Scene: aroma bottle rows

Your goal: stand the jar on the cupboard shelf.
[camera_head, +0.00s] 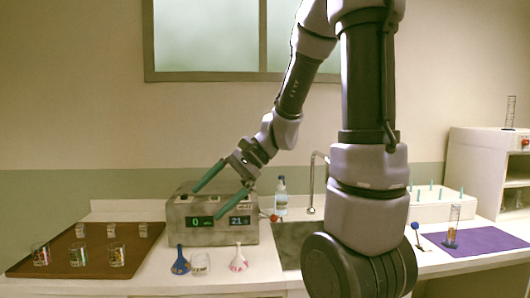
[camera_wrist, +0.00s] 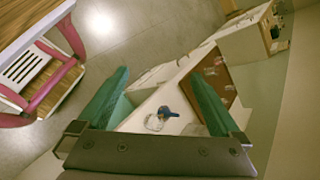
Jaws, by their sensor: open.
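Several small clear glass jars stand on a brown tray (camera_head: 85,248) at the left of the counter. One more clear glass jar (camera_head: 200,263) stands on the white counter between two funnels. In the wrist view a clear jar (camera_wrist: 154,123) shows beside the blue funnel. I cannot tell which jar the task means. My gripper (camera_head: 207,203) is open and empty, in front of the grey device with digits. Its teal fingers are spread in the wrist view (camera_wrist: 160,73). The white cupboard (camera_head: 476,165) stands at the far right, with open shelves on its right side.
The grey device (camera_head: 188,238) stands behind the blue funnel (camera_head: 180,262) and the white-red funnel (camera_head: 239,260). A sink (camera_head: 290,240) lies right of it, a bottle (camera_head: 281,200) behind. A measuring cylinder (camera_head: 452,228) stands on a purple mat (camera_head: 485,240). A chair (camera_wrist: 65,75) is behind me.

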